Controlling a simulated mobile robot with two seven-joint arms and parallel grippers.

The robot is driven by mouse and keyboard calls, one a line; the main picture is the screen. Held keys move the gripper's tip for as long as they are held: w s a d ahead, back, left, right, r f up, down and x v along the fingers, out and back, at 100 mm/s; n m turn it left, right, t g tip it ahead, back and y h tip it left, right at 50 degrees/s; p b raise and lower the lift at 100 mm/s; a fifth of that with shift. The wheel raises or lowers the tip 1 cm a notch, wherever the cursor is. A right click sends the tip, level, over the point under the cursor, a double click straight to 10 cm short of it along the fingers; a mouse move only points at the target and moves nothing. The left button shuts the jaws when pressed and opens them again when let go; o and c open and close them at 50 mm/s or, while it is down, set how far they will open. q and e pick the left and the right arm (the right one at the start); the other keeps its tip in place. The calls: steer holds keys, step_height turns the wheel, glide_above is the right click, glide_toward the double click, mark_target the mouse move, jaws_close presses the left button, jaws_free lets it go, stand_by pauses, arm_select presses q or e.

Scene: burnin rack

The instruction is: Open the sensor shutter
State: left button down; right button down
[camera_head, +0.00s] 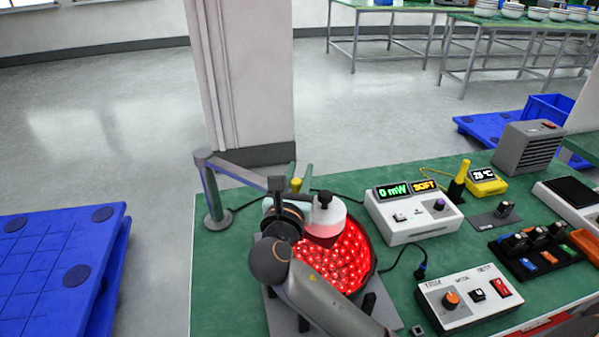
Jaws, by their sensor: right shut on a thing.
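A swing arm (238,171) on a post reaches right over a round fixture of glowing red lamps (352,252). At its end is a sensor head with a white disc (328,222) and a black knob (323,199), above the lamps. My right gripper (283,220) is at the left side of this head and is shut on part of it. The fingertips and the exact part held are hidden by my own wrist, so I cannot make out the shutter itself. The meter (413,215) reads "0 mW" and "SOFT". My left gripper is not in view.
A control box with an orange knob (451,298) stands at the right front. A yellow thermometer (485,181), a grey vented box (526,148) and a black tray of small parts (537,252) are farther right. A pillar (240,80) rises behind the green table (219,289).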

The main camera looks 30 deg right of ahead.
stand_by(0.8)
steer(key=w+a+p, duration=0.1)
steer(key=w+p, duration=0.1)
steer(key=w, duration=0.1)
steer(key=w+a+p, duration=0.1)
steer(key=w, duration=0.1)
steer(key=shift+a, duration=0.35)
steer(key=c, duration=0.7)
jaws_free()
steer(key=shift+s, duration=0.1)
